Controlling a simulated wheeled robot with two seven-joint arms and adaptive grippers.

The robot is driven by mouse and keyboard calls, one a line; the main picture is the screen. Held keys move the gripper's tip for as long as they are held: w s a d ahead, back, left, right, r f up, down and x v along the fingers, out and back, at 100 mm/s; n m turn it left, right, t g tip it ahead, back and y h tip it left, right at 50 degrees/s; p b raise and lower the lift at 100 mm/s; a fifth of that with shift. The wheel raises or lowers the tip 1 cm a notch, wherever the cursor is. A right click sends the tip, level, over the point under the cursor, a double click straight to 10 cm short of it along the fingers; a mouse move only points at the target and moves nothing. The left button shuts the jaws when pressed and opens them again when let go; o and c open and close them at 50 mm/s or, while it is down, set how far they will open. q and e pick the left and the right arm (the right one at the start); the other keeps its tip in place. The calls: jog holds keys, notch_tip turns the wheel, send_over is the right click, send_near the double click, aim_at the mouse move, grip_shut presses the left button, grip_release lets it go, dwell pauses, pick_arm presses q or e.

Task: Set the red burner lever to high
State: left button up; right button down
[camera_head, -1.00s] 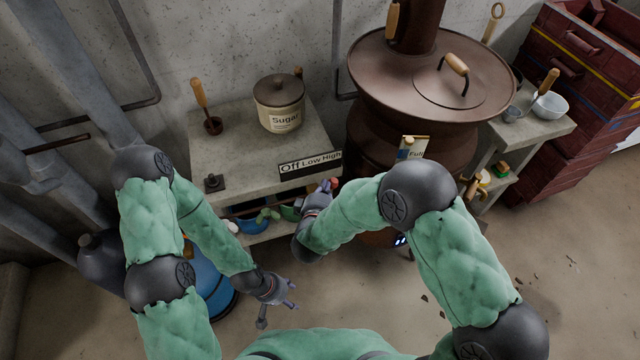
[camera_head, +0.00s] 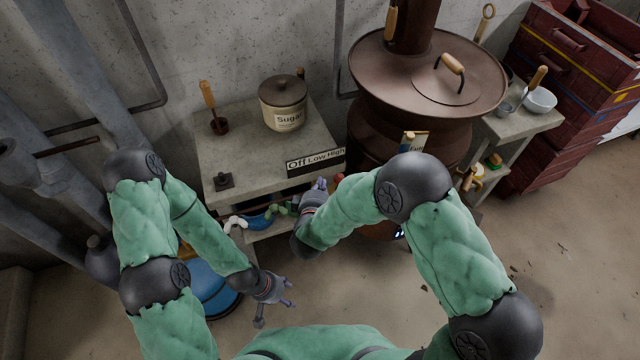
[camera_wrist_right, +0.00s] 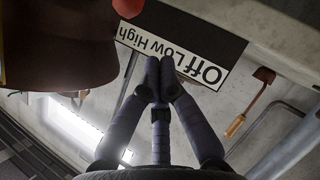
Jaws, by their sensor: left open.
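The red knob of the burner lever (camera_head: 339,177) shows just below the "High" end of the black-and-white "Off Low High" label (camera_head: 315,160). A red knob also shows at the top of the right wrist view (camera_wrist_right: 128,7), beside the upside-down word "High" on the label (camera_wrist_right: 170,52). My right gripper (camera_head: 321,184) is just left of the knob, below the label. Its fingers (camera_wrist_right: 160,65) are together with nothing seen between them. The lever's shaft is hidden. My left gripper (camera_head: 278,300) is open and empty, low over the floor.
A brown stove (camera_head: 430,85) stands close to the right of the bench (camera_head: 250,150). A sugar pot (camera_head: 283,105) sits on the bench top. A blue cylinder (camera_head: 212,290) stands by my left arm. The floor (camera_head: 560,280) at the right is mostly clear.

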jog(key=p+v, duration=0.2)
jog(key=v, duration=0.6)
jog(key=shift+s+p, duration=0.3)
jog(key=shift+s, duration=0.15)
jog(key=shift+d, duration=0.1)
jog(key=s+d+f+m+g+y, duration=0.1)
jog(key=s+d+f+m+g, duration=0.15)
jog(key=f, duration=0.35)
jog(key=s+d+f+m+g+y, duration=0.2)
jog(key=f+m+g, duration=0.15)
jog(key=f, duration=0.25)
jog(key=s+d+f+m+g+y, duration=0.1)
jog(key=s+d+f+m+g, duration=0.15)
jog(key=f, duration=0.35)
jog(key=s+d+f+m+g+y, duration=0.2)
jog(key=s+g, duration=0.3)
jog(key=s, duration=0.4)
jog(key=shift+s+d+f+m, duration=0.2)
jog(key=shift+f+m, duration=0.45)
jog(key=shift+f, duration=0.05)
